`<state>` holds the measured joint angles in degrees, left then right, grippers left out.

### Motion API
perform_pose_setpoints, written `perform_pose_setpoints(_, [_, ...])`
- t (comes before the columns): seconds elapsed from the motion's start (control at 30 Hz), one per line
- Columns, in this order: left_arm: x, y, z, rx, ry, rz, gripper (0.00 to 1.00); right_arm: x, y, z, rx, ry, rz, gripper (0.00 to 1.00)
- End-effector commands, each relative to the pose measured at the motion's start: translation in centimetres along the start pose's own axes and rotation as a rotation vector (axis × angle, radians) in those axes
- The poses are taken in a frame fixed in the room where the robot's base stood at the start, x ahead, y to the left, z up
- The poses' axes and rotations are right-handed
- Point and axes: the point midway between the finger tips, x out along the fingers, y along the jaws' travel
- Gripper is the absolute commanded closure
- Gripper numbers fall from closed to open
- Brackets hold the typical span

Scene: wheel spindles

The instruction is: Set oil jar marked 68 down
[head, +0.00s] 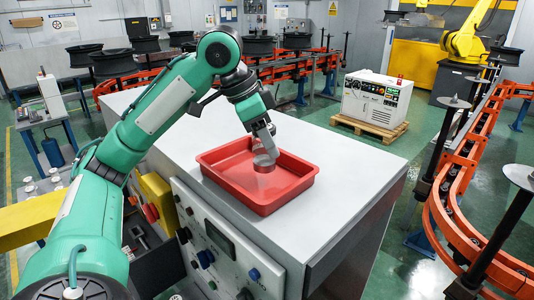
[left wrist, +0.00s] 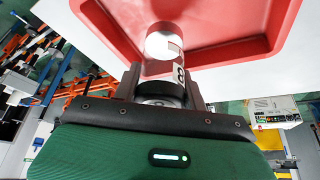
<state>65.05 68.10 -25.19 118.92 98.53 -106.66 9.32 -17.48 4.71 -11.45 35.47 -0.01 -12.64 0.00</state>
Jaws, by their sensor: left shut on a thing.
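My left gripper (head: 264,148) reaches down over the red tray (head: 222,183) and is shut on the oil jar. The jar (head: 264,164) is a small grey cylinder, roughly upright, within the tray's outline in the head view. I cannot tell whether its base touches the tray floor. In the left wrist view the jar (left wrist: 164,66) is between the fingers, with a white label showing an 8; the rest of the marking is hidden. The red tray (left wrist: 232,48) lies beyond it. My right gripper is not in view.
The tray sits on a grey-white cabinet top (head: 335,150) with free room around it. The cabinet's front has a panel of knobs (head: 215,250). An orange rail (head: 440,215) with spindles curves at the right. A white machine (head: 376,100) stands on a pallet behind.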

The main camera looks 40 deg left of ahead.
Motion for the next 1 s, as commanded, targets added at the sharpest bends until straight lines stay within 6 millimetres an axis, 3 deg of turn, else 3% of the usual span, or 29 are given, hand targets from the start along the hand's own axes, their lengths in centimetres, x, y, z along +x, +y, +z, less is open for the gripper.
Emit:
perform_pose_setpoints(0.37, [3.1, 0.0, 1.4, -0.001, -0.003, 0.000, 0.83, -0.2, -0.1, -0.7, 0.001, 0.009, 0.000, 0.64])
perform_pose_setpoints(0.77, [3.5, 0.0, 1.6, 0.001, -0.001, 0.000, 0.83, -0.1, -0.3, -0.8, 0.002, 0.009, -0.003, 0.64])
perform_pose_setpoints(0.8, [3.5, 0.0, 1.6, 0.001, -0.001, 0.000, 0.53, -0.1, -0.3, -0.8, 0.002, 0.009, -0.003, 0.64])
perform_pose_setpoints(0.9, [3.5, 0.0, 1.6, 0.001, -0.001, 0.000, 0.36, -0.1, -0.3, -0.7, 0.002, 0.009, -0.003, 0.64])
perform_pose_setpoints(1.0, [3.5, 0.0, 1.6, 0.001, -0.001, 0.000, 0.36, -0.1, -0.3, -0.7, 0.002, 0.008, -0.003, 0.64])
